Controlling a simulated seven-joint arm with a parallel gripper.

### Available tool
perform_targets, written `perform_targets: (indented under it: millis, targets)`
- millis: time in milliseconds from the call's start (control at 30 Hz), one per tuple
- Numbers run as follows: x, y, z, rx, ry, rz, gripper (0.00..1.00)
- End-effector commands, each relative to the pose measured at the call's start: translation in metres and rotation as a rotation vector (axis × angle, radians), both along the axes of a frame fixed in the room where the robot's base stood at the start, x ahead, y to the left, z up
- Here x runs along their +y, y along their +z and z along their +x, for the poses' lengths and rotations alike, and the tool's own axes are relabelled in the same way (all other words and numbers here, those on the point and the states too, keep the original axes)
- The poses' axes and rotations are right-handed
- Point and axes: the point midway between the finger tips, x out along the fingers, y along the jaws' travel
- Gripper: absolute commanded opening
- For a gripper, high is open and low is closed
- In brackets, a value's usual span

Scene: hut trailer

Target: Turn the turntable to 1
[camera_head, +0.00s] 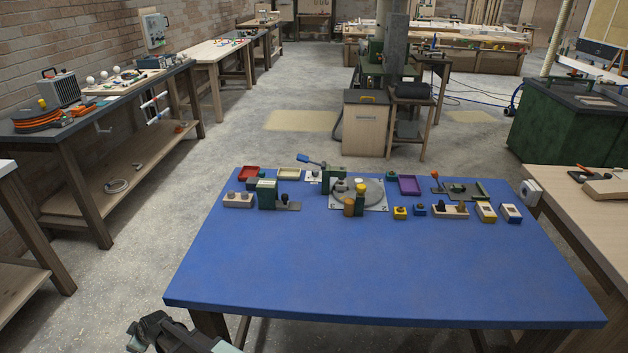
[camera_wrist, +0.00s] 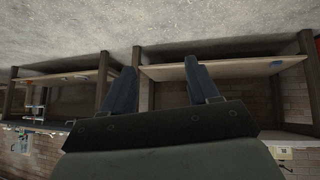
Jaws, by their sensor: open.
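The turntable (camera_head: 372,193) is a round grey disc on a pale square plate, at the back middle of the blue table in the head view. A green block with a yellow top (camera_head: 360,198) and a brown cylinder (camera_head: 349,206) show at its front, and a dark green fixture stands at its left. Its number markings are too small to read. My gripper (camera_wrist: 158,84) is open and empty in the wrist view, its two dark fingers apart, with shelving and floor beyond. In the head view part of my arm shows at the bottom left, in front of the table and far from the turntable.
The front of the blue table (camera_head: 370,270) is bare. A red tray (camera_head: 248,173), a purple tray (camera_head: 409,185), a blue-handled lever (camera_head: 310,160), a green machine (camera_head: 267,193) and several small blocks line its back. Another wooden table (camera_head: 570,205) stands close at the right.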

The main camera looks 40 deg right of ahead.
Motion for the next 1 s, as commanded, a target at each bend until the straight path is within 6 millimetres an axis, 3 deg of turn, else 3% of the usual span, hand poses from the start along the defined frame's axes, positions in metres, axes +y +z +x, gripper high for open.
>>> perform_targets:
  millis: [100, 200, 567, 733, 1000]
  targets:
    - [0.023, 0.041, 0.033, -0.112, 0.033, 0.013, 0.60]
    - [0.024, 0.070, 0.053, -0.157, 0.028, 0.027, 0.60]
    - [-0.043, 0.166, 0.107, -0.138, -0.097, 0.094, 0.60]
    - [-0.090, 0.212, 0.126, -0.118, -0.169, 0.119, 0.60]
    - [-0.217, 0.246, 0.140, -0.030, -0.335, 0.121, 0.60]
